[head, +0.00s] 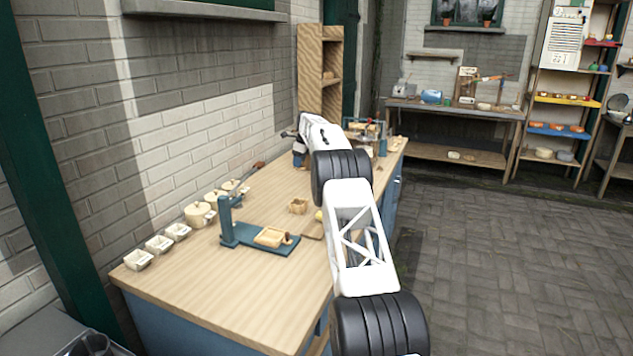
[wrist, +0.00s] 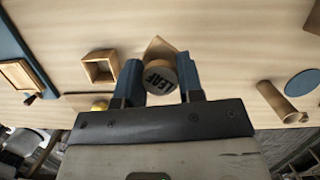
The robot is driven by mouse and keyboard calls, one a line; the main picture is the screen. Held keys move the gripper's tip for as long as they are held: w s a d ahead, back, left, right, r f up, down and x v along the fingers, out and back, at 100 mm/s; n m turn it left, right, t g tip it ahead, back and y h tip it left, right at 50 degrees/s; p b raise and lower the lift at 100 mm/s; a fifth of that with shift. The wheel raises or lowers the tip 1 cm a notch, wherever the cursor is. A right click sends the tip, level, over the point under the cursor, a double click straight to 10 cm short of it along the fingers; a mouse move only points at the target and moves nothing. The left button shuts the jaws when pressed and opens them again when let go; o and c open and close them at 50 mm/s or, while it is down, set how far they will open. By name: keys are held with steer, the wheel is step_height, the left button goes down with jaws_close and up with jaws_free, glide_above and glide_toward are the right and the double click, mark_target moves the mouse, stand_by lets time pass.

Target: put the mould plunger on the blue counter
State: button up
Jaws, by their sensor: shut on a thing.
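The mould plunger (wrist: 160,77) is a round, light wooden piece marked LEAF, held between the two blue fingers of my gripper (wrist: 160,84) in the wrist view. A pale pointed wooden shape shows just behind it; I cannot tell whether it belongs to the plunger. The blue counter (head: 200,290) has a blue body and a pale wood top, and runs along the brick wall in the head view. Its bare top (wrist: 230,38) lies behind the plunger in the wrist view. I cannot tell whether the plunger touches it. In the head view my arm hides the plunger.
A square wooden frame (wrist: 100,67) and a blue press board (head: 260,239) with a small wooden tray are on the counter. A wooden cylinder (wrist: 276,98) and a blue disc (wrist: 302,82) lie right in the wrist view. White cups (head: 138,260) line the wall side. The near counter end is clear.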

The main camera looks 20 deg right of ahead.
steer(key=w+d+f+m+t+h, duration=0.1)
steer(key=w+d+f+m, duration=0.1)
steer(key=w+d+m, duration=0.2)
steer(key=shift+d+f+m, duration=0.3)
steer(key=shift+d+m, duration=0.2)
steer(key=shift+m, duration=0.3)
steer(key=shift+w+f, duration=0.1)
steer(key=shift+f, duration=3.05)
steer(key=shift+f, duration=1.85)
steer(key=shift+f, duration=0.15)
steer(key=o, duration=1)
steer(key=shift+c, duration=0.2)
